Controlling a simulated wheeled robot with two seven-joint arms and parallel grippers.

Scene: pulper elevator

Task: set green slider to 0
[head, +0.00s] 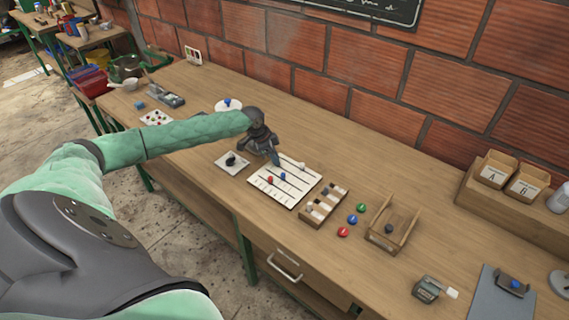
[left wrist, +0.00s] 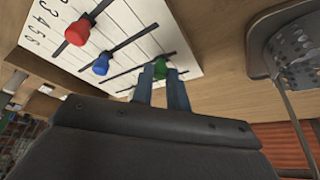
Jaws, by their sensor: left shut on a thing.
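The white slider board (head: 271,196) lies on the workbench in the head view; it also shows in the left wrist view (left wrist: 128,14), with black tracks and printed numbers along one side. The green slider knob (left wrist: 160,66) sits on a track in the left wrist view; my gripper hides it in the head view. The red knob (left wrist: 77,32) and blue knob (left wrist: 101,64) are on neighbouring tracks. My left gripper (head: 276,161) is over the board's far side, its blue fingers (left wrist: 160,74) shut on the green knob. My right gripper is not in view.
Round buttons (head: 352,220) and a wooden tray (head: 372,238) are further right. The brick wall (head: 340,100) stands behind. Bare bench lies between board and wall.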

